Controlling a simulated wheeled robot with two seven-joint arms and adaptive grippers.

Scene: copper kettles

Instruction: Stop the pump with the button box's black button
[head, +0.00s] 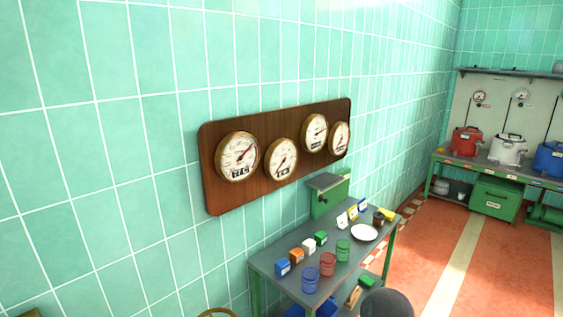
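I cannot make out a button box with a black button in the head view. A green box (324,202) with a dark sloping top stands at the back of the grey table, against the wall; I cannot tell what it is. A green pump-like machine (545,215) is partly cut off at the right edge, on the floor beside the far bench; I cannot tell if it is the pump. Neither of my grippers is in view.
The table (262,262) holds small coloured boxes, cups, cards and a white plate (364,233). A wooden board (213,190) with several dials hangs above. Red, white and blue kettles stand on the far bench (445,160). A dark round thing (387,304) is at the bottom edge. The red floor (440,250) is open at right.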

